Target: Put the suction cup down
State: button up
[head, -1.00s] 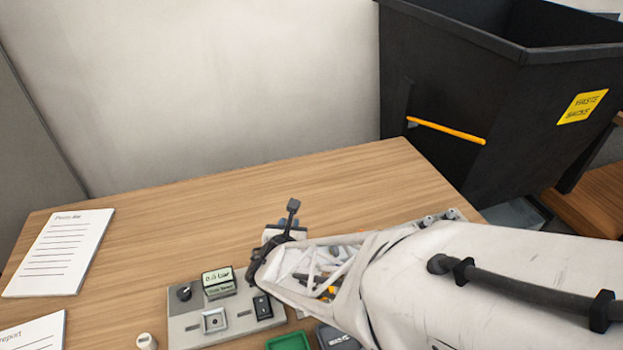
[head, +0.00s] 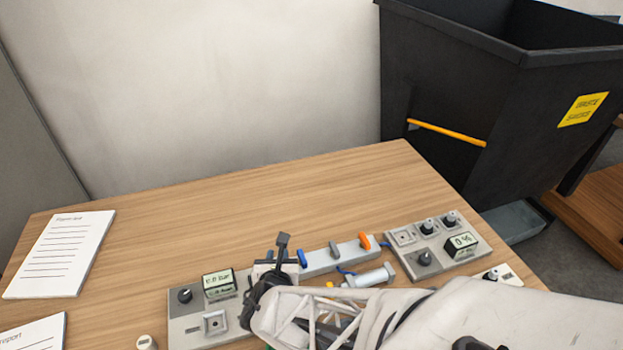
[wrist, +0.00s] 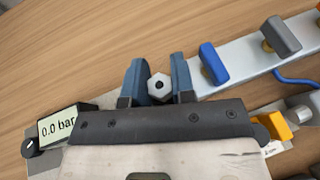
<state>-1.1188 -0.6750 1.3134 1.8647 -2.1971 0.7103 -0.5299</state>
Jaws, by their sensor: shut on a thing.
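In the wrist view, my gripper (wrist: 159,82) is shut on a pale hexagonal piece with a dark centre, which I take to be the top of the suction cup (wrist: 159,88). The piece sits between the two blue-grey fingers. Its lower part is hidden, so I cannot tell whether it touches anything below. The fingers are beside the left end of a light rail (wrist: 240,62). In the head view, my gripper is over the workbench (head: 240,200), right of the left control panel, with its fingers mostly hidden by my arm.
The left panel (head: 185,325) has a display (head: 218,283). The rail carries blue, grey and orange levers (head: 364,241). A small cylinder (head: 370,277) and a right panel (head: 425,240) stand beside it. Papers (head: 60,252) lie left. A black waste bin (head: 470,90) stands behind right. The bench's back is clear.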

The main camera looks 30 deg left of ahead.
send_over(259, 236)
jog(key=shift+f, duration=0.75)
grip_shut()
jog(key=shift+f, duration=1.75)
jog(key=shift+f, duration=0.1)
jog(key=o, duration=0.9)
grip_release()
